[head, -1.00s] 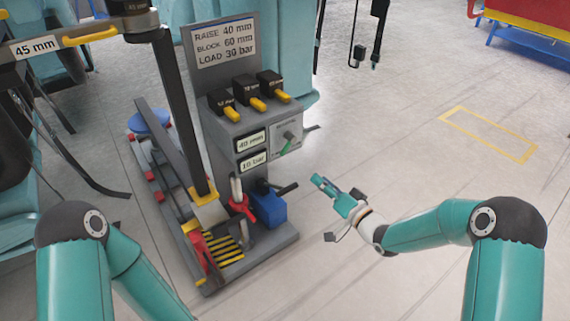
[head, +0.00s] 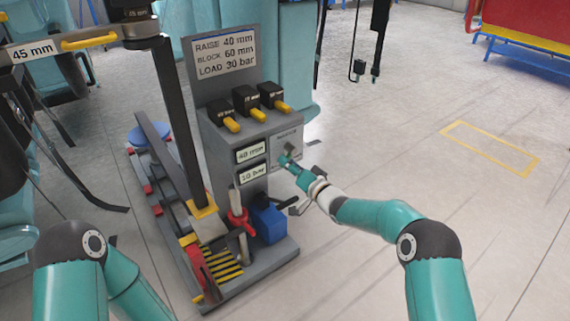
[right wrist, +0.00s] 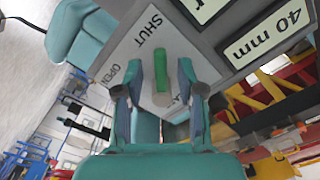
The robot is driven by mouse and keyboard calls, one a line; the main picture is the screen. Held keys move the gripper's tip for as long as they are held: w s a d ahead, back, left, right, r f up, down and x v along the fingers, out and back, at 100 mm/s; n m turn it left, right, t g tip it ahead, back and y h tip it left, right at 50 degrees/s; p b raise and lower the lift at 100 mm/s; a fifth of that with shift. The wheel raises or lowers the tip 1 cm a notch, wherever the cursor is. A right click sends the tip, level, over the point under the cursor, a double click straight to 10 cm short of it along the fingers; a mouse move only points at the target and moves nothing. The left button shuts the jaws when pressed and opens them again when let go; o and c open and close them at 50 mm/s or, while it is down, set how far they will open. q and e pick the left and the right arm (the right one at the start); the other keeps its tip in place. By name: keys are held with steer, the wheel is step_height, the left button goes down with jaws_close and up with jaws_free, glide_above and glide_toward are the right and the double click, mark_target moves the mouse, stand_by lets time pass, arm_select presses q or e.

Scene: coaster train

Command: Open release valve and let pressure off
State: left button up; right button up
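The release valve is a green lever (right wrist: 161,68) on a pale plate (right wrist: 140,58) marked SHUT and OPEN in the right wrist view. In the head view the plate (head: 287,138) is on the front of the grey console, partly hidden by my right gripper (head: 293,165). In the wrist view my right gripper (right wrist: 160,78) is open, its fingers on either side of the lever. A gap shows on both sides, so it does not appear to grip the lever. My left gripper is out of view; only its arm shows at lower left.
The console shows a 40 mm display (head: 251,151) and a blurred bar display (head: 253,173). Yellow-tipped black blocks (head: 246,102) sit on top. A red-handled valve (head: 237,220) and a blue box (head: 268,222) stand below the plate.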

steer(key=shift+x, duration=0.8)
jaws_close()
steer(key=shift+a, duration=0.15)
steer(key=shift+f, duration=0.15)
